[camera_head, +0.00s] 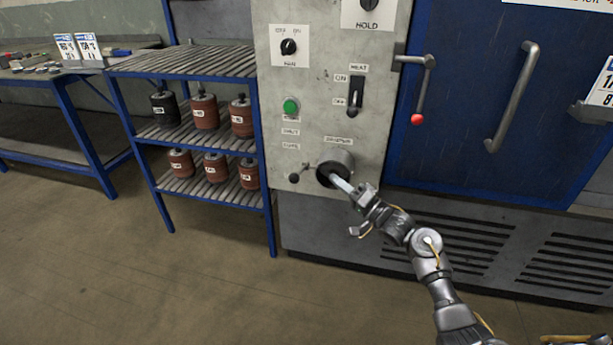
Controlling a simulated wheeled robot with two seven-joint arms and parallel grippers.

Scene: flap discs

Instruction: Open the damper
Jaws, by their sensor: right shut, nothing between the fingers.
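The damper control (343,160) is a short grey cylinder with a dark front, low on the grey control panel under a small label too blurred to read surely. A thin lever with a dark ball knob (294,178) sticks out to its left. My right gripper (340,182) comes from the lower right, its pale fingers shut and empty. Its tips overlap the lower front of the cylinder; I cannot tell whether they touch it. The ball knob is clear of the fingers. My left gripper is not in view.
Above are a green button (290,106), a heat switch (355,96) and a rotary knob (288,47). Right is a blue door (465,120) with a red-tipped lever (418,118). A shelf rack (190,135) holding several reddish rolls stands left. The floor ahead is clear.

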